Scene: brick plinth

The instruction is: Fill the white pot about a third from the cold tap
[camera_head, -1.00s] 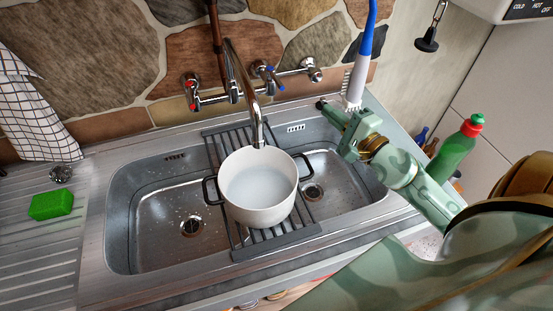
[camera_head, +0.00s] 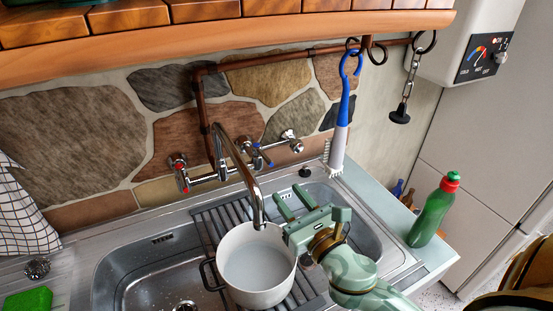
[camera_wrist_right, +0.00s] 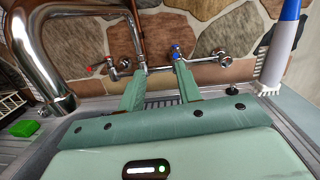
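The white pot (camera_head: 234,288) stands upright on the slatted rack in the sink, with cloudy water (camera_head: 257,266) inside, its surface below the rim. The chrome spout (camera_head: 258,205) ends over the pot's back rim; I see no stream from it. The blue-marked cold tap (camera_head: 262,158) is on the wall to the right of the spout, and shows in the right wrist view (camera_wrist_right: 178,53). My right gripper (camera_head: 291,198) is open and empty, right of the spout, fingers pointing towards the cold tap but short of it. Its fingers also show in the wrist view (camera_wrist_right: 159,72). My left gripper is out of view.
The red-marked tap (camera_head: 181,172) is left of the spout. A blue-and-white brush (camera_head: 341,120) hangs at the right. A green bottle (camera_head: 430,215) stands right of the sink. A wooden shelf (camera_head: 220,32) overhangs the wall. A green sponge (camera_head: 28,300) lies at left.

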